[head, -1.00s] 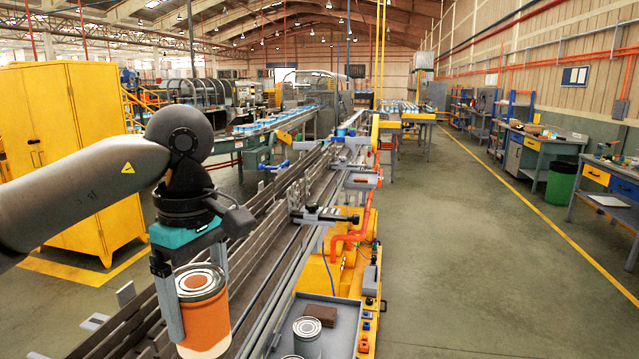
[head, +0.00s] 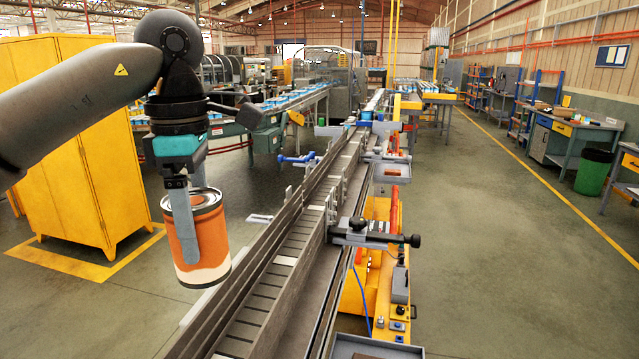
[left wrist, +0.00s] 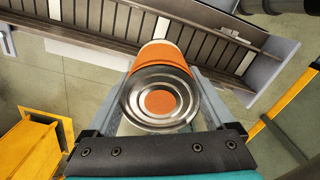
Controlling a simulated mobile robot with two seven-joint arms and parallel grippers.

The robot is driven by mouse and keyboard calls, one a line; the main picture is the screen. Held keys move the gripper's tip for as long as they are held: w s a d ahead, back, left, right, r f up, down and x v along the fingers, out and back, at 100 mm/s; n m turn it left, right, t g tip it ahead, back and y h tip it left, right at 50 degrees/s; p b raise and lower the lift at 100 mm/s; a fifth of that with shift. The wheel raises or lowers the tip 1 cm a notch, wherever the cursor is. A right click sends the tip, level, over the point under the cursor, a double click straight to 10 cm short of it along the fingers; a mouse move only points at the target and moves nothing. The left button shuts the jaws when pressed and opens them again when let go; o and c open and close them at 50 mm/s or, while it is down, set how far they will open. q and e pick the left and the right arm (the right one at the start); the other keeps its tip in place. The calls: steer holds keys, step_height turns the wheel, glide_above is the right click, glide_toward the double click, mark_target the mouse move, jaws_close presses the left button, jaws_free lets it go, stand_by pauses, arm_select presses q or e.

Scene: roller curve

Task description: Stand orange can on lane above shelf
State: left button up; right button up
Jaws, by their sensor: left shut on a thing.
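The orange can (head: 197,243) has a silver rim and a pale bottom band. My left gripper (head: 182,225) is shut on it and holds it upright, slightly tilted, to the left of the conveyor lane (head: 248,322). In the left wrist view the can's lid (left wrist: 160,98), with an orange disc at its middle, sits between the two fingers. The slatted lane (left wrist: 108,24) passes beyond the can there, apart from it as far as I can tell. My right gripper is in neither view. I cannot make out the shelf for certain.
Dark side rails (head: 225,305) edge the lane. A clamp with a black knob (head: 375,236) stands at the lane's right side. A grey tray (head: 375,347) is at the bottom edge. A yellow cabinet (head: 70,180) stands at the left. The floor on the right is open.

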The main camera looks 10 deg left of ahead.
mark_target(206, 284)
arm_select(q)
steer(key=shift+s+r, duration=0.1)
steer(key=f, duration=0.2)
steer(key=shift+s+d+f+b, duration=0.2)
steer(key=shift+s+f+b, duration=0.1)
steer(key=shift+b, duration=0.05)
step_height(206, 284, down, 7)
steer(key=shift+a+r+b, duration=0.1)
steer(key=shift+r+b, duration=0.05)
steer(key=shift+b, duration=0.4)
step_height(206, 284, down, 11)
steer(key=shift+w+r+p, duration=0.15)
steer(key=shift+p, duration=0.65)
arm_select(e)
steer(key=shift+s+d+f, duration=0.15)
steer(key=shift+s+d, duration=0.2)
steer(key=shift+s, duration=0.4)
